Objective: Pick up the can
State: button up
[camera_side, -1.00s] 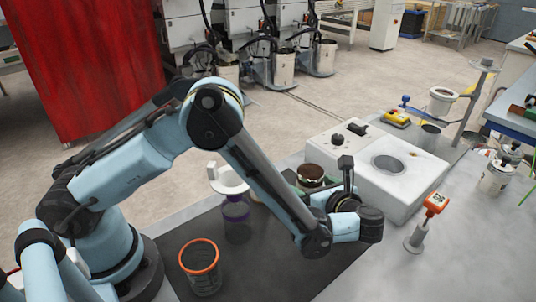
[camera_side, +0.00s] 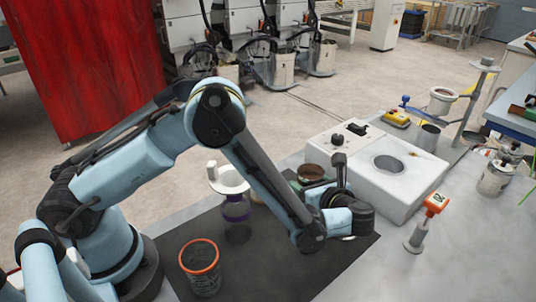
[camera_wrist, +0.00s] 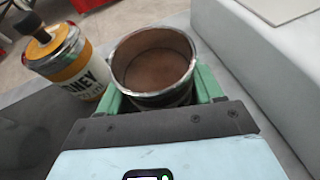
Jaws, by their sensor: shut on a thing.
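The can (camera_wrist: 152,62) is a round open-topped container with a metal rim and a brown inside. In the wrist view it sits upright between the green fingers of my gripper (camera_wrist: 158,92), which is shut on it. In the side view the can (camera_side: 311,172) shows behind my wrist, near the white machine. My wrist hides the can's lower part there, so I cannot tell whether it touches the surface.
A yellow-labelled jar (camera_wrist: 68,65) with a black top stands left of the can. The white machine (camera_side: 420,175) with a round opening is close right. An orange-rimmed cup (camera_side: 199,262) and a white dish (camera_side: 229,181) on a purple-topped jar stand left. An orange device (camera_side: 436,204) stands right.

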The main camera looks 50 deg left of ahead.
jog(key=shift+r, duration=0.1)
notch_tip(320, 180, up, 10)
dwell(0.6)
dwell(0.5)
jog(key=s+a+r+m+t+h, duration=0.6)
jog(key=r+m+t, duration=0.1)
jog(key=r+m, duration=0.1)
jog(key=shift+r+m+t, duration=0.3)
jog(key=shift+r, duration=0.5)
jog(key=shift+s, duration=0.1)
